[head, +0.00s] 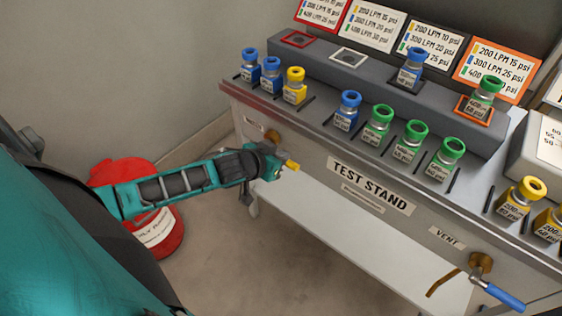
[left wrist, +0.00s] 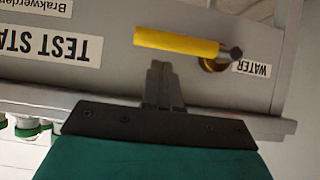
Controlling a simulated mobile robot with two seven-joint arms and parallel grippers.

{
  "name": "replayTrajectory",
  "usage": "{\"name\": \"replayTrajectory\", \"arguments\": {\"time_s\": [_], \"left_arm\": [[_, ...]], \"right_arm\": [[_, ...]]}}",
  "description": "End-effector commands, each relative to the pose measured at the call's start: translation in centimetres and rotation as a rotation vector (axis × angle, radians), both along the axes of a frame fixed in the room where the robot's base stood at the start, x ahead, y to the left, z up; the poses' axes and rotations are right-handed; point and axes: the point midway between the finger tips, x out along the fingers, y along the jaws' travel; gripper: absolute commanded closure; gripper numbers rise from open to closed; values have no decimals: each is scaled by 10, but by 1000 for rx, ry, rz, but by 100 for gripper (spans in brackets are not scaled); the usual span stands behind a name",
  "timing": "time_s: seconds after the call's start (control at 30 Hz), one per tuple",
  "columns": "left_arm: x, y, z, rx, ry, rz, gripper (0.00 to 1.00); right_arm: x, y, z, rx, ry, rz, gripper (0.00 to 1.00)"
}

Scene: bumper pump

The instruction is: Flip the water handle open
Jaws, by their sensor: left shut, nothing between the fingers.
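The water handle (left wrist: 176,44) is a yellow lever on a brass valve (left wrist: 214,65) on the front panel of the test stand. In the left wrist view it lies sideways across the picture from its pivot at the right, beside the WATER label (left wrist: 257,68). Its yellow tip (head: 291,165) shows past my left gripper (head: 276,166) in the head view. My left gripper's fingers (left wrist: 160,72) are shut and empty, with tips close to the handle's edge; I cannot tell whether they touch. My right gripper is not in view.
A blue-handled vent valve (head: 503,297) sits at the panel's lower right. Several blue, yellow and green fittings stand on the bench top. A red bucket (head: 172,235) is on the floor behind my left arm. A white lower shelf (head: 350,225) is bare.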

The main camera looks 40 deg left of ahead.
Motion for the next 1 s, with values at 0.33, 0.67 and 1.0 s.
{"name": "replayTrajectory", "arguments": {"time_s": [0.33,0.67,1.0], "left_arm": [[3,0,-14,0,-3,0,100],[3,1,-15,6,-2,0,100],[3,8,-20,55,-5,0,100]], "right_arm": [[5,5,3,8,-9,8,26],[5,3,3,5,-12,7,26],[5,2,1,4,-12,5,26]]}}
